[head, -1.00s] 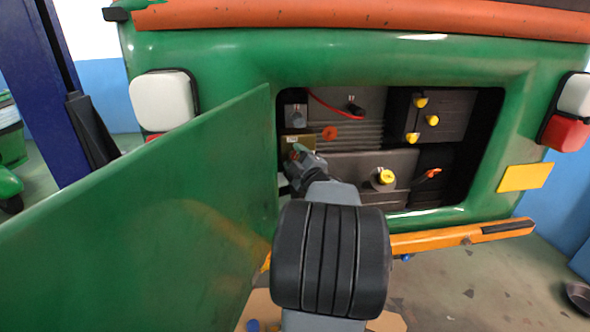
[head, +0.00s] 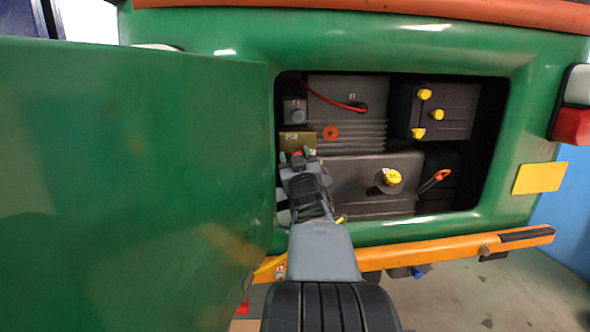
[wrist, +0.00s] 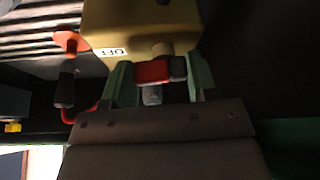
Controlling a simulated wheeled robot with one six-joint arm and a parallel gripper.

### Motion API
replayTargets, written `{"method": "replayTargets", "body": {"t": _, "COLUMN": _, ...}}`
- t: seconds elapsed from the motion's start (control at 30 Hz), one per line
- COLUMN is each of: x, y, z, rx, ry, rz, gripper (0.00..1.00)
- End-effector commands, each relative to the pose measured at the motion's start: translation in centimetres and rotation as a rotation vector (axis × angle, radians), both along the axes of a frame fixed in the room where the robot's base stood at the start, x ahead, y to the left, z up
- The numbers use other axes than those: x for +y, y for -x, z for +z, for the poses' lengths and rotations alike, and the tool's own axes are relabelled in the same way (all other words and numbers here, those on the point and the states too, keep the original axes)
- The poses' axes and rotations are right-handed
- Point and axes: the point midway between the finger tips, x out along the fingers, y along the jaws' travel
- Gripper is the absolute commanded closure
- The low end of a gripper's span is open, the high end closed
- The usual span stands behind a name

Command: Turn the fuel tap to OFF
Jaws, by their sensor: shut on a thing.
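The fuel tap is a brass-coloured block (head: 297,141) at the left side of the open engine bay. It fills the top of the wrist view (wrist: 140,22), with a white OFF label (wrist: 109,52) on its face. Its red lever (wrist: 152,72) lies crosswise below the block, with a dark end to the right. My gripper (wrist: 160,82) has its green fingers at the two ends of this lever, shut on it. In the head view my gripper (head: 297,157) reaches the tap from below and hides most of the lever.
The open green door (head: 130,180) stands close on the left of my arm. The bay holds a yellow cap (head: 392,177), several yellow knobs (head: 424,94), an orange-red knob (head: 330,133) and an orange-handled lever (head: 440,175). An orange bumper (head: 440,250) runs below.

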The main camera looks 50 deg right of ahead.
Motion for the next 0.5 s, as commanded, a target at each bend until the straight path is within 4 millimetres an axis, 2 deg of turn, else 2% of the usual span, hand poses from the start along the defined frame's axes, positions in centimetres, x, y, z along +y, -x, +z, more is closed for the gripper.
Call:
{"method": "replayTargets", "body": {"t": 0.03, "x": 0.07, "y": -0.05, "z": -0.53, "rx": -0.019, "ry": -0.023, "rz": 0.001, "gripper": 0.70}}
{"method": "replayTargets", "body": {"t": 0.5, "x": 0.05, "y": -0.07, "z": -0.28, "rx": -0.127, "ry": -0.156, "rz": 0.001, "gripper": 0.71}}
